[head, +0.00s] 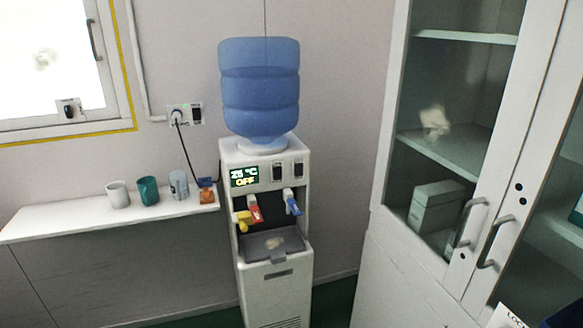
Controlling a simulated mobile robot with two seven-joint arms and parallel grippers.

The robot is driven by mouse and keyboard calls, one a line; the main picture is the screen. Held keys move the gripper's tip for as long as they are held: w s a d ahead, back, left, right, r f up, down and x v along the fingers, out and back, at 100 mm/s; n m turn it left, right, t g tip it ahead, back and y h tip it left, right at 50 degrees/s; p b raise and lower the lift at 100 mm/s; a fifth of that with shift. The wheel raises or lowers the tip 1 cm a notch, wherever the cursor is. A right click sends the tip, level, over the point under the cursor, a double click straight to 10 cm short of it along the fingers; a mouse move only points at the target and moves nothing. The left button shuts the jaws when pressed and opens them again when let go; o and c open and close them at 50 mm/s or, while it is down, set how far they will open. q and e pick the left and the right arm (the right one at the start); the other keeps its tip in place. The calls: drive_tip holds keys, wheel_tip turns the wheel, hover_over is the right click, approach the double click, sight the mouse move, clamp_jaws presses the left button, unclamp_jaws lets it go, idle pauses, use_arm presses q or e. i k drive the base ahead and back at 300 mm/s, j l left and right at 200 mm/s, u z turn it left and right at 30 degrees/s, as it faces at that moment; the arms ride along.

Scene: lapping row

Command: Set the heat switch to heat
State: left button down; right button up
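A white water dispenser (275,290) with a blue bottle (261,88) on top stands against the wall in the middle of the head view. Its display (244,177) reads 25 °C and OFF. Two dark rocker switches sit on the upper front, a left one (277,171) and a right one (298,169). I cannot tell which is the heat switch or how each is set. Below are a red tap (255,209) with a yellow piece (244,221) beside it, and a blue tap (292,203). Neither of my grippers is in view.
A white shelf (60,222) on the left holds several cups and a small blue-and-orange item (206,191). A dark cord runs from the wall socket (185,114) towards the dispenser. A glass-door cabinet (385,262) stands at the right.

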sight(277, 170)
drive_tip(key=i+j+z, duration=0.1)
drive_tip(key=i, duration=0.35)
drive_tip(key=i+j+z, duration=0.15)
drive_tip(key=i, duration=0.25)
drive_tip(key=i+j+z, duration=0.1)
drive_tip(key=i+j, duration=0.2)
drive_tip(key=i, duration=0.15)
